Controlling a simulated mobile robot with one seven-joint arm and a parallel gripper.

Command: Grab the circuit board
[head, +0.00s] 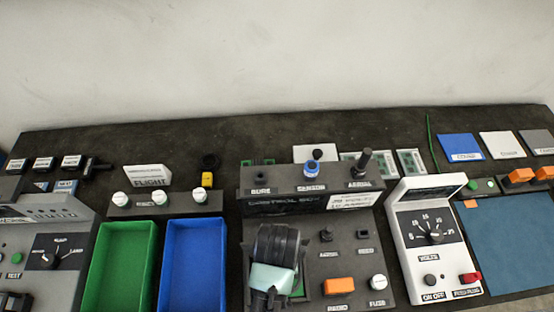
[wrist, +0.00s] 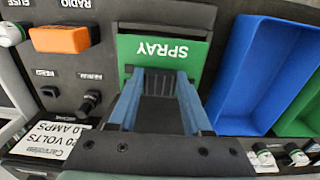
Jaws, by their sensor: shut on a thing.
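The circuit board (wrist: 160,50) is a green plate with the word SPRAY in white, seen in the wrist view. It lies at a dark recess in the control box panel; I cannot tell whether it is seated or lifted. In the head view only a green sliver (head: 298,288) shows beside my gripper. My gripper (wrist: 160,72) has blue fingers and is shut on the board's near edge. In the head view my dark wrist hides most of the board and the fingertips.
The control box (head: 325,285) has knobs and an orange switch (head: 339,286) right of my gripper. A blue tray (head: 192,262) and a green tray (head: 122,262) stand empty at left. A white volt meter (head: 431,240) and a blue mat (head: 515,245) are at right.

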